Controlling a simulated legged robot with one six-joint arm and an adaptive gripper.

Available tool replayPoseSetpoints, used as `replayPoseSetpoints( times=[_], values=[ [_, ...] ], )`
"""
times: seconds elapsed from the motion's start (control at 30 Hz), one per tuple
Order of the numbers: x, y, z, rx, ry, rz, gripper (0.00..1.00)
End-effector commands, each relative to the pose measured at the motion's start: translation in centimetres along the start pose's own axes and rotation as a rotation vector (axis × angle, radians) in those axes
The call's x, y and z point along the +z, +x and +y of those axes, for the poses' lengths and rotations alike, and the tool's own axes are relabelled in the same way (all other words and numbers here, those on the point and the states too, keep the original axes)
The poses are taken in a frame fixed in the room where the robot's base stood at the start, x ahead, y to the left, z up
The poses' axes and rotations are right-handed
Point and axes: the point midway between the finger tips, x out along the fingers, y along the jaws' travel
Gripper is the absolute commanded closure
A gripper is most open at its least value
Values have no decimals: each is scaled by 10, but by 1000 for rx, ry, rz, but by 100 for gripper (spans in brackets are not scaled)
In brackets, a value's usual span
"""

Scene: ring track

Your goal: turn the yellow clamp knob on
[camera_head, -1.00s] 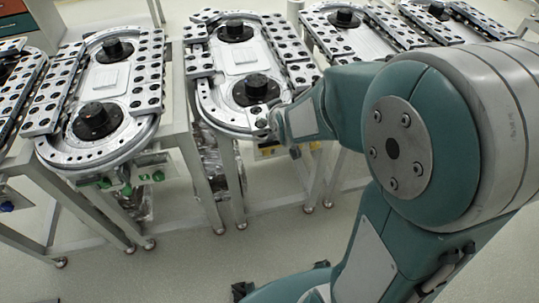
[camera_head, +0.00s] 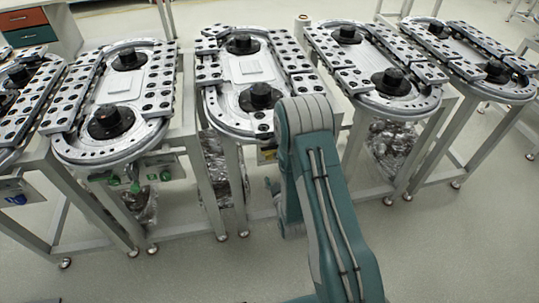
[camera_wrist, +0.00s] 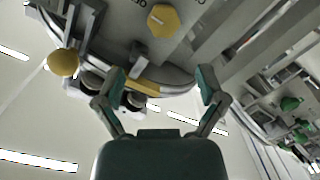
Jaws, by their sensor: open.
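In the wrist view, a yellow faceted knob (camera_wrist: 163,20) with a pale bar mark sits on a grey panel at the top middle. A second yellow knob (camera_wrist: 63,62), rounder in outline, is at the upper left; I cannot tell which is the clamp knob. My gripper (camera_wrist: 160,86) is open, its two fingers apart with nothing held. The faceted knob shows above the gap between the fingertips, apart from them. In the head view, only a bit of a yellow part (camera_head: 267,155) shows below the middle track; my arm hides the rest and most of the gripper.
Several oval ring-track tables stand in a row, including the middle one (camera_head: 210,110) and a left one (camera_head: 75,150) with green knobs (camera_head: 160,175) below its edge. Table legs (camera_head: 232,185) stand near my arm. The floor (camera_head: 440,250) in front is clear.

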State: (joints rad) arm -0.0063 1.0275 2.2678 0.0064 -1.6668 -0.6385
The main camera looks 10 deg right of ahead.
Motion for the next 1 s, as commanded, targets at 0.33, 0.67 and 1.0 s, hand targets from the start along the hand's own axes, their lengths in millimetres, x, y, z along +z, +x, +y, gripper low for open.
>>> replayPoseSetpoints(
  times=[0.33,0.67,1.0],
  values=[
    [14,-6,-11,38,-35,50,10],
    [11,52,-8,38,-34,50,10],
    [10,91,-7,36,-34,47,10]
  ],
)
